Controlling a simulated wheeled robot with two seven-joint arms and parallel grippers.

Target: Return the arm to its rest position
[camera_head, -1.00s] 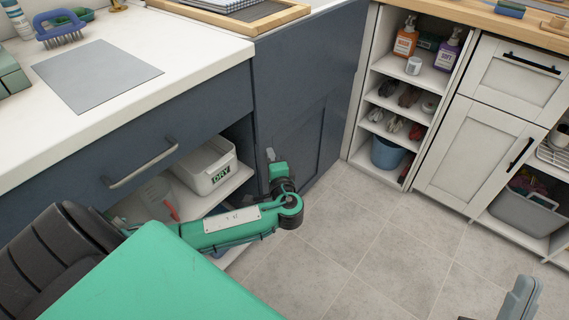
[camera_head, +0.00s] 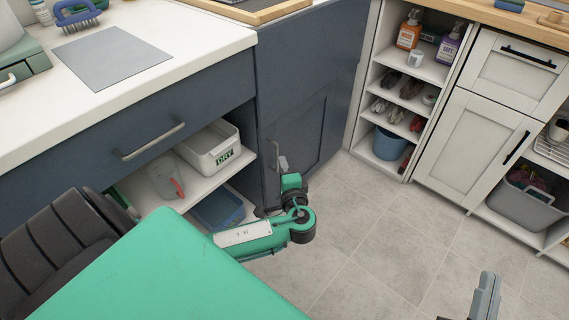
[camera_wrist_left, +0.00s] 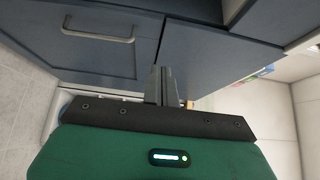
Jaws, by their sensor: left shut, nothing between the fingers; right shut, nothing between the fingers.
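My left arm comes in from the left in the head view, green and bent. Its gripper (camera_head: 276,162) is small there, in front of the dark blue cabinet door (camera_head: 294,140). In the left wrist view the left gripper (camera_wrist_left: 158,72) has its grey fingers together, with nothing between them. The cabinet front with a bar handle (camera_wrist_left: 97,30) shows beyond the fingers. My right gripper (camera_head: 486,292) is at the lower right of the head view, over the tiled floor, shut and empty. Most of the right arm is out of view.
A white counter (camera_head: 180,50) with a grey mat (camera_head: 110,62) is at the upper left. Below it, an open shelf holds a white DRY bin (camera_head: 212,148), a clear jug (camera_head: 164,178) and a blue tray (camera_head: 218,209). A blue bucket (camera_head: 389,145) stands in the far shelf. The floor (camera_head: 375,235) is clear.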

